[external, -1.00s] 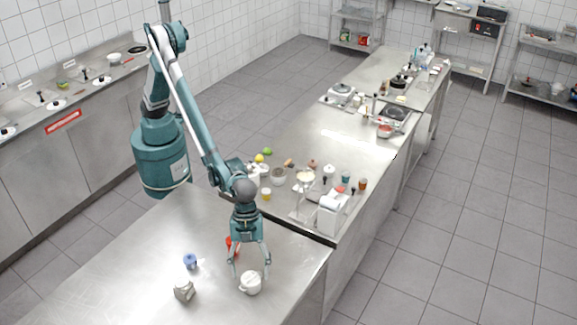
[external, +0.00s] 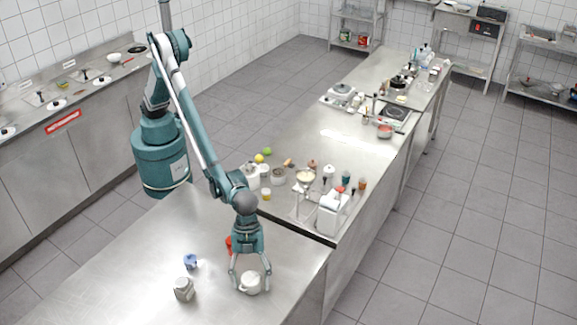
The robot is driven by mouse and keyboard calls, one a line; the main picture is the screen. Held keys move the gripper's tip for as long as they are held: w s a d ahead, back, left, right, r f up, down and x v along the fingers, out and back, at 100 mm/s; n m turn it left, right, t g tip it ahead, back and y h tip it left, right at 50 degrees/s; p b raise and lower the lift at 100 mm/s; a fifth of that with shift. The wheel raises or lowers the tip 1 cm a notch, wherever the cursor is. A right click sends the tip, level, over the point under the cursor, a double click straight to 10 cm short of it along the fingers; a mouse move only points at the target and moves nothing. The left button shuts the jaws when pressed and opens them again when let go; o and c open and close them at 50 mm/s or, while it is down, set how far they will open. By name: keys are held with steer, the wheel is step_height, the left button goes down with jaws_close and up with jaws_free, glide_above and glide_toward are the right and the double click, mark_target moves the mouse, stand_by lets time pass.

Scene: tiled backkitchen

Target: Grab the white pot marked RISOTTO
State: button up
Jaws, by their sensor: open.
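A white pot (external: 250,284) stands on the near steel table; any marking on it is too small to read. My gripper (external: 251,281) is open, pointing down, with one finger on each side of the white pot. I cannot tell whether the fingers touch it.
A red item (external: 229,244) stands just behind my gripper, partly hidden. A blue item (external: 190,261) and a grey-white container (external: 184,290) stand to the left. A white dispenser-like box (external: 331,215) and several small pots crowd the counter behind. The table's left part is clear.

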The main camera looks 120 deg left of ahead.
mark_target(250, 278)
steer(key=c, duration=1.1)
steer(key=shift+r, duration=5)
